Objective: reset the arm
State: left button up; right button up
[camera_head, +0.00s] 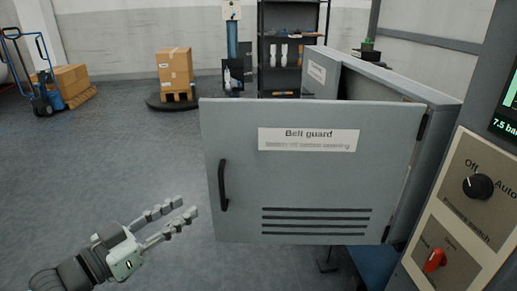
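My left gripper (185,219) comes in at the lower left. Its two fingers are apart with nothing between them. It is left of and below the black handle (223,186) of a grey door (310,185) and looks clear of it. The door is labelled "Belt guard" and stands swung open from a grey cabinet (437,100). A dark gap shows behind its top edge. The door hides most of the cabinet's inside. My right gripper is not in view.
A control panel with a black Off/Auto knob (478,187) and a red switch (435,260) stands at the right edge. A box on a pallet (174,70), a blue hand truck (41,100) and a shelf (292,45) are at the back. The floor (110,165) on the left is clear.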

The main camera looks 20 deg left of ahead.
pick_arm(q)
jog(key=s+a+f+n+g+y, duration=0.1)
jog(key=f+g+y, duration=0.1)
jog(key=f, duration=0.7)
jog(key=s+a+f+g+y, duration=0.2)
jog(key=f, duration=0.6)
jog(key=s+a+f+n+g+y, duration=0.1)
jog(key=f+g+y, duration=0.15)
jog(key=f, duration=0.65)
jog(key=s+d+f+g+y, duration=0.1)
jog(key=s+d+f+g, duration=0.1)
jog(key=s+f, duration=0.3)
jog(key=s+d+f+n+g, duration=0.1)
jog(key=s+d+f+g, duration=0.2)
jog(key=f, duration=0.6)
jog(key=shift+s+d+g+y, duration=0.3)
jog(key=shift+s+g+y, duration=0.05)
jog(key=shift+s+g, duration=0.8)
jog(key=shift+d+f, duration=0.1)
